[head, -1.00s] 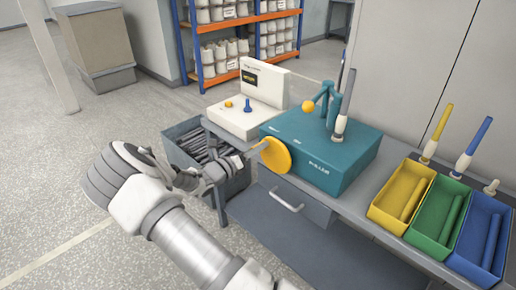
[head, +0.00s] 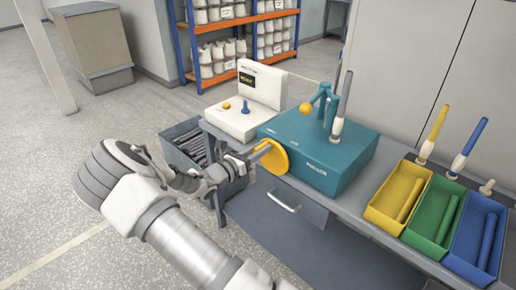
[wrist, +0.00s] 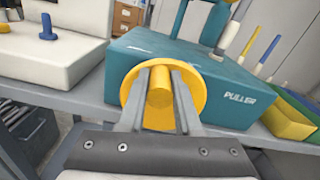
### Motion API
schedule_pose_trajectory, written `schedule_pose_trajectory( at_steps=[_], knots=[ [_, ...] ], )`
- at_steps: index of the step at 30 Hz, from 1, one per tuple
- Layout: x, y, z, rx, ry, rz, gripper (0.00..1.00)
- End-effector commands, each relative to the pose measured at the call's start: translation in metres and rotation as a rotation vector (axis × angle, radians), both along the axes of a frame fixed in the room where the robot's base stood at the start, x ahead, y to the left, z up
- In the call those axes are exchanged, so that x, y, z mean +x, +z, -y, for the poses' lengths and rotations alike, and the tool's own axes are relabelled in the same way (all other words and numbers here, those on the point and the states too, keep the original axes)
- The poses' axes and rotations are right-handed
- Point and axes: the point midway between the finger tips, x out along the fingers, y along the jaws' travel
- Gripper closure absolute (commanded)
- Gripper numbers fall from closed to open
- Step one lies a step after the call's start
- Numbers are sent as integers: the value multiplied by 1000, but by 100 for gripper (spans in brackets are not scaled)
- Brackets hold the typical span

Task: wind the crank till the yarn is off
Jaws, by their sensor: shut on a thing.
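The crank is a yellow disc (head: 275,157) with a yellow handle (wrist: 159,92), on the front of the teal puller box (head: 318,155). My gripper (wrist: 160,76) is shut on that handle, one finger along each side. In the head view my gripper (head: 250,163) reaches the crank from the left. A tall grey bobbin (head: 342,100) with a white lower end stands upright on the box, beside a teal bracket (head: 324,98) with a yellow ball (head: 306,107). How much yarn the bobbin carries cannot be told.
A white device (head: 240,118) with a small screen and a blue peg stands left of the box. Yellow (head: 399,176), green (head: 433,231) and blue (head: 467,265) trays lie to the right. A grey bin (head: 182,160) of dark rods stands below left.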

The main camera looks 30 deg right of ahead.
Motion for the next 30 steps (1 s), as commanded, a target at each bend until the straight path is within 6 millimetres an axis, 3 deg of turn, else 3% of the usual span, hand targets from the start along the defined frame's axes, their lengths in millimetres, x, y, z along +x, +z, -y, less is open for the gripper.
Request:
schedule_pose_trajectory(
  at_steps=[14,30],
  knots=[
    [-22,1,8,154,-1,423,100],
    [-45,-10,16,332,-1,907,100]
  ],
)
